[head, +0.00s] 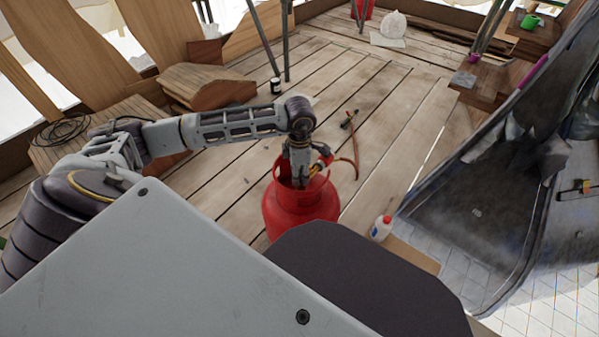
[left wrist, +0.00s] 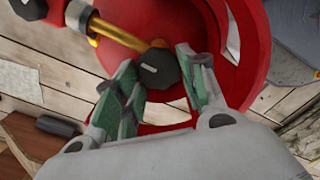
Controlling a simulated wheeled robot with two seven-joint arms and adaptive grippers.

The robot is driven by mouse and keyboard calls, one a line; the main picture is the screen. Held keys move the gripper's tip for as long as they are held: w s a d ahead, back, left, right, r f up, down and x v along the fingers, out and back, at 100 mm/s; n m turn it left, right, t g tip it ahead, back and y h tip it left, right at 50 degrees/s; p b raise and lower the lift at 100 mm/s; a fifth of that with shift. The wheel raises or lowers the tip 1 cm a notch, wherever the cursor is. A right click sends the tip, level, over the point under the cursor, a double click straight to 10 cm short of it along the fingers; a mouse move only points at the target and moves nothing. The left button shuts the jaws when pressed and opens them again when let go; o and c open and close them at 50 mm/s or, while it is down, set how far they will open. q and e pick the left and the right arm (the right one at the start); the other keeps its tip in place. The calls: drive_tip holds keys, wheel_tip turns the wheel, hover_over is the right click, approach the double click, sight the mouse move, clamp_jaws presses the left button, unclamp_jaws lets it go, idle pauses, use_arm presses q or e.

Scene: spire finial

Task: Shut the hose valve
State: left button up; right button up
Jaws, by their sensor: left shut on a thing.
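A red gas cylinder (head: 300,212) with a red collar stands upright on the plank floor. It also fills the upper middle of the left wrist view (left wrist: 185,25). A brass stem (left wrist: 120,35) runs across its top to a dark knob (left wrist: 158,70) with a pale mark, the valve's knob by its look. My left gripper (head: 299,172) reaches down into the collar. In the left wrist view its green-padded fingers (left wrist: 155,72) are closed on the knob's two sides. My right gripper is not in view.
An orange hose (head: 356,150) runs from the cylinder to a dark torch-like tool (head: 348,120) on the floor. A white bottle (head: 381,228) with a red cap stands right of the cylinder. A large dark sheet-covered form (head: 490,200) is further right. Planks behind are mostly clear.

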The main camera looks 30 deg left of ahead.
sight(300, 175)
use_arm(q)
drive_tip(key=o, duration=1)
drive_tip(key=shift+o, duration=0.2)
drive_tip(key=shift+r, duration=0.1)
wheel_tip(300, 175, up, 12)
idle(0.8)
